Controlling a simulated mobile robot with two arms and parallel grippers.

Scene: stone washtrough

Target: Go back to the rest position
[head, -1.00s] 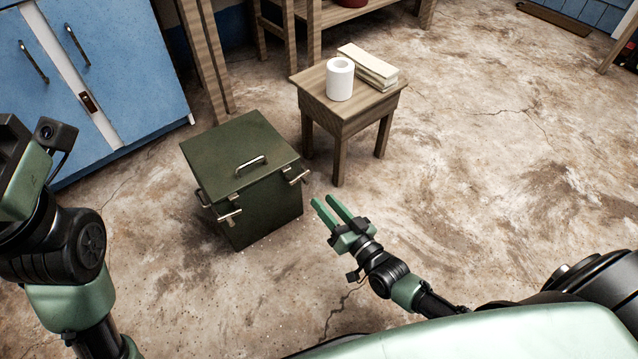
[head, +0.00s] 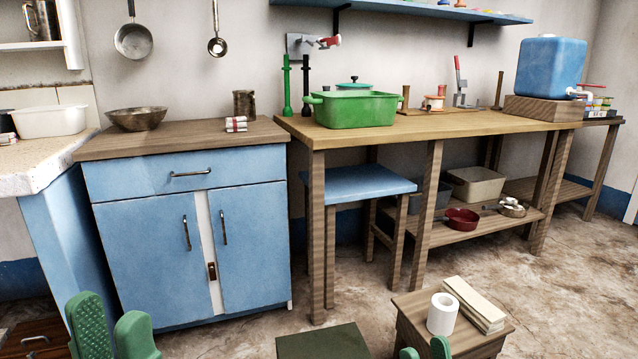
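My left gripper (head: 113,330) shows at the bottom left in the head view as two green fingers standing upright, one with a textured pad. They are apart with nothing between them. My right gripper (head: 425,350) shows only its two green fingertips at the bottom edge, in front of the small wooden stool. They are apart, and nothing shows between them. The rest of both arms is out of view.
The small stool (head: 408,305) holds a white paper roll (head: 442,314) and folded cloths (head: 474,303). The dark green box lid (head: 322,343) is at the bottom edge. The blue cabinet (head: 160,250) and wooden workbench (head: 450,124) stand behind. Floor at right is clear.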

